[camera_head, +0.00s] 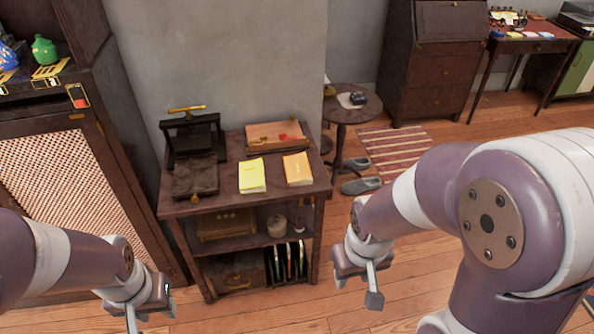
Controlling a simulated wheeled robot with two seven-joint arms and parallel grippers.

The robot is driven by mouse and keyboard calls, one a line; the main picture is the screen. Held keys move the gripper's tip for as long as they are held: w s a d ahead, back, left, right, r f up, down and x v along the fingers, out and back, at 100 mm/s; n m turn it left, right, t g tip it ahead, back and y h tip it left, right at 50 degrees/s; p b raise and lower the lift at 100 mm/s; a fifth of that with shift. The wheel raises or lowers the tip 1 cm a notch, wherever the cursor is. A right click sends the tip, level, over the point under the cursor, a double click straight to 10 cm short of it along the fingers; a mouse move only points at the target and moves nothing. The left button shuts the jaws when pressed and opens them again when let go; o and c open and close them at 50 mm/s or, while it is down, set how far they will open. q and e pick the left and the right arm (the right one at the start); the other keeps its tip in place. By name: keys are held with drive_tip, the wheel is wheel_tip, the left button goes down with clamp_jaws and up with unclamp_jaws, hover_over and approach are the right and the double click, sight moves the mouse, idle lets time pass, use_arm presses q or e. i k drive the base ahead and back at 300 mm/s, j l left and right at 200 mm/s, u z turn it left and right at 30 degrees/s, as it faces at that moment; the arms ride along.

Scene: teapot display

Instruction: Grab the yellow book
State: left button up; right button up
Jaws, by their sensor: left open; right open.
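The yellow book (252,176) lies flat on the top of a dark wooden shelf unit (217,217), near its front edge. An orange book (297,169) lies just to its right with a small gap. My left gripper (138,312) is at the lower left, below and left of the shelf top, partly cut off by the picture's bottom edge. My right gripper (356,290) hangs to the right of the shelf unit, in front of it. Both grippers are open and hold nothing, and both are apart from the yellow book.
A dark press-like device (194,155) stands left of the yellow book. A wooden box (276,136) lies behind the books. A wall rises behind the shelf. A round table (352,111) stands to the right, with slippers (361,185) and a striped rug (394,150) on the floor.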

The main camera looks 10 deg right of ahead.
sight(251, 176)
drive_tip(key=i+z, duration=0.35)
drive_tip(key=i+j+z, duration=0.2)
drive_tip(key=i+z, duration=0.15)
drive_tip(key=i, duration=0.2)
drive_tip(key=i+j+z, duration=0.35)
drive_tip(key=i+l, duration=0.1)
